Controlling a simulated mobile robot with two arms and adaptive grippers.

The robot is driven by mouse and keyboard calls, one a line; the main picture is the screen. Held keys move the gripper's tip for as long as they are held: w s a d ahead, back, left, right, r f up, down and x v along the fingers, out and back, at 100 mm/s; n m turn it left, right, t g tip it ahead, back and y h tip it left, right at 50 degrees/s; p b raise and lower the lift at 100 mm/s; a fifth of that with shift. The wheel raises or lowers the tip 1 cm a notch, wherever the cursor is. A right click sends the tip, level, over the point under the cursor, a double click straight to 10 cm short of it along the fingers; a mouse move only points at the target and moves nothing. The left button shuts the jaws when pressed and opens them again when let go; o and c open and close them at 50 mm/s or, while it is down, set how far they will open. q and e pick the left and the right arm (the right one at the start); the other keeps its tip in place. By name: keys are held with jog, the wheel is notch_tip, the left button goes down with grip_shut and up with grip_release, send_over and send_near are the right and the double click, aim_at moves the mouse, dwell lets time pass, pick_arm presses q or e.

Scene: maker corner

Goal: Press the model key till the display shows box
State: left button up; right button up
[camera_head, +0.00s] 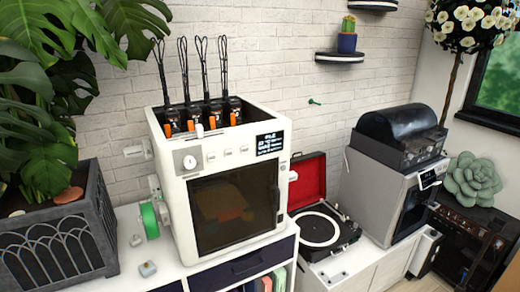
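A white box-shaped 3D printer (160,135) stands on the white cabinet, with a dark glass door in front. Its small black display (269,143) is at the upper right of the front panel. White text shows on it, but it is too small to read surely. Left of the display are three small pale keys: a left key (211,157), a middle key (228,153) and a right key (244,149). Their labels are too small to read, so I cannot tell which is the model key. A round knob (190,162) sits further left. Neither gripper is in view.
A green spool (149,220) hangs at the printer's left side. A dark planter (62,240) with large leaves stands at the left. An open record player (322,230) and a second grey machine (375,195) with a dark lid stand to the right.

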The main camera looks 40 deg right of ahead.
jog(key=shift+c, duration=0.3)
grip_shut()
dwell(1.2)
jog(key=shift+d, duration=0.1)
